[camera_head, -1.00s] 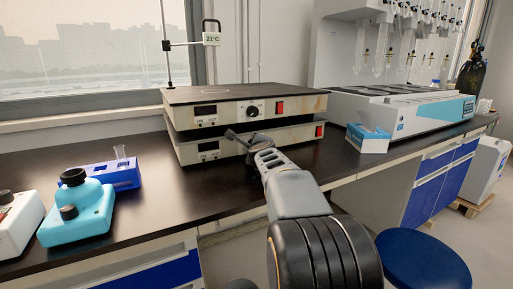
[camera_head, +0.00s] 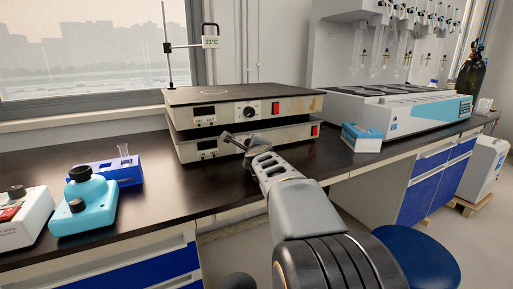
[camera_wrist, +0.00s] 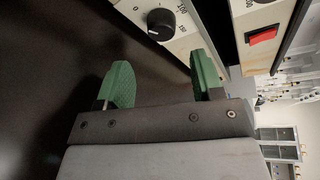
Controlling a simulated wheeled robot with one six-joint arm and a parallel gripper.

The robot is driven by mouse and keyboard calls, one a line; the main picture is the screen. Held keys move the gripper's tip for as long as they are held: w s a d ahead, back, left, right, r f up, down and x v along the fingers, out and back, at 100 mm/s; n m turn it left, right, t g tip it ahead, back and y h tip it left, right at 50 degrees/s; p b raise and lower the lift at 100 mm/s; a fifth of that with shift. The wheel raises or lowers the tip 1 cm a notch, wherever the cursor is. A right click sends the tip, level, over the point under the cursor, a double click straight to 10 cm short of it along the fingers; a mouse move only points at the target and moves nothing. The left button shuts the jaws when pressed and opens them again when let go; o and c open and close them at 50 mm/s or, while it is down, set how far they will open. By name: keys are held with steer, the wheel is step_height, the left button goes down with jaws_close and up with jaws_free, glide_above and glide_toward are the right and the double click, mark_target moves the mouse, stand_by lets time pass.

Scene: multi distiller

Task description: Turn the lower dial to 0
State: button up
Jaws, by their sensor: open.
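Two stacked hot-plate units stand on the dark bench. The upper unit (camera_head: 225,112) has a black dial (camera_head: 252,111) and a red switch. The lower unit (camera_head: 290,134) has a display and a red switch; its dial is hidden behind my gripper in the head view. In the wrist view, the lower unit's black dial (camera_wrist: 161,24) has a white mark and printed numbers around it. My gripper (camera_wrist: 162,62) is open, with its two green fingers apart and the dial ahead between them, not touching it. In the head view my gripper (camera_head: 237,140) is at the lower unit's front.
A blue rack (camera_head: 118,172) with a glass, a turquoise device (camera_head: 85,205) and a white device (camera_head: 24,218) stand on the left. A blue-white box (camera_head: 361,138) and a large white apparatus (camera_head: 400,108) are on the right. A blue stool (camera_head: 418,262) is in front. The bench before the units is clear.

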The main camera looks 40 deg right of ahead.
steer(key=shift+s+a+r, duration=0.1)
steer(key=shift+s+a, duration=0.15)
steer(key=shift+s, duration=0.3)
steer(key=shift+d, duration=0.1)
steer(key=s+a+r+n+g+y+p, duration=0.1)
steer(key=s+a+r+n+y+p, duration=0.15)
steer(key=a+r+n+p, duration=0.3)
steer(key=s+a+r+n+g+y+p, duration=0.1)
steer(key=s+a+r+n+y+p, duration=0.15)
steer(key=a+n+p, duration=0.4)
steer(key=s+a+r+n+g+y+p, duration=0.1)
steer(key=s+a+r+n+y+p, duration=0.2)
steer(key=a+p, duration=0.5)
steer(key=s+a+r+n+g+p, duration=0.1)
steer(key=s+r+n+g+p, duration=0.1)
steer(key=s+n+p, duration=0.4)
steer(key=s+a+r+n+g+h+p, duration=0.1)
steer(key=s+n+g+p, duration=0.4)
steer(key=p, duration=0.5)
steer(key=s+a+r+n, duration=0.1)
steer(key=s+r+n, duration=0.1)
steer(key=s, duration=0.1)
steer(key=shift+s+p, duration=0.2)
steer(key=shift+p, duration=0.2)
